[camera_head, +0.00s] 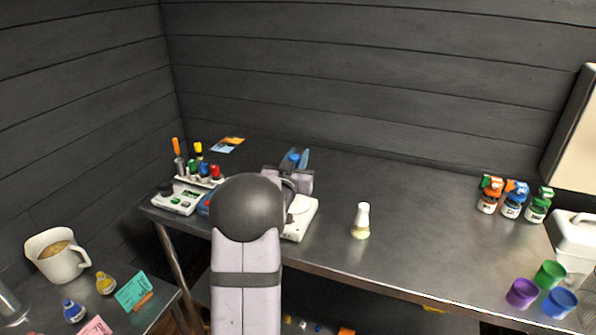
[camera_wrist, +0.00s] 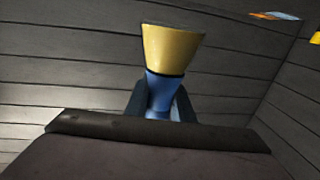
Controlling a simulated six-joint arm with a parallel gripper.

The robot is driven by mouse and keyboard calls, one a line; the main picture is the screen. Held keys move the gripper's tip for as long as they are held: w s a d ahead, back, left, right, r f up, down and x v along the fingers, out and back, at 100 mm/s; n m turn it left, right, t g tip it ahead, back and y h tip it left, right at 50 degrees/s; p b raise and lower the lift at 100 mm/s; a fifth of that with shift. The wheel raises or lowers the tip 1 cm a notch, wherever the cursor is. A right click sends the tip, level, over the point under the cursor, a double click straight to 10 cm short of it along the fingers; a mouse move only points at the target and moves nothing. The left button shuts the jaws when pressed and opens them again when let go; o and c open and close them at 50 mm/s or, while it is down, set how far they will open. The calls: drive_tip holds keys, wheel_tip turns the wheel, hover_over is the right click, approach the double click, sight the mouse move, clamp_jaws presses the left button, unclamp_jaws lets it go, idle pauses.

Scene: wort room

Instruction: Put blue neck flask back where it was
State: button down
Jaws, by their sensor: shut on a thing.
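In the wrist view the blue neck flask (camera_wrist: 173,46) has a yellowish wide body and a blue neck. My gripper (camera_wrist: 160,100) is shut on the blue neck, with a dark finger on each side. The wide body shows above the fingers in that picture; its true tilt I cannot tell. In the head view my gripper (camera_head: 296,160) is over the back of the steel bench, with a bit of blue between the fingers. My arm hides most of the flask there. A white-necked flask (camera_head: 361,222) stands upright on the bench, right of my arm.
A white device (camera_head: 301,217) sits partly behind my arm. A tool rack (camera_head: 204,181) and another white device (camera_head: 174,204) are left. Lidded bottles (camera_head: 512,204) and coloured cups (camera_head: 522,293) are right. A side table holds a mug (camera_head: 60,264) and small flasks (camera_head: 105,284). Mid-bench is mostly clear.

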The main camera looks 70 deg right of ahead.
wheel_tip(320, 180, up, 5)
drive_tip(key=s+b, duration=0.2)
drive_tip(key=b, duration=0.1)
drive_tip(key=s+a+f+m+g+b, duration=0.1)
drive_tip(key=s+a+f+m+g, duration=0.1)
drive_tip(key=s+a+f+g, duration=0.3)
drive_tip(key=s+a+m+g, duration=0.2)
drive_tip(key=s+a+m, duration=0.1)
drive_tip(key=s, duration=0.4)
drive_tip(key=shift+s+d+f, duration=0.1)
drive_tip(key=shift+d+f, duration=0.05)
drive_tip(key=shift+f, duration=5.05)
drive_tip(key=shift+f+b, duration=0.15)
drive_tip(key=shift+b, duration=0.2)
drive_tip(key=c, duration=1.5)
unclamp_jaws()
drive_tip(key=shift+c, duration=0.2)
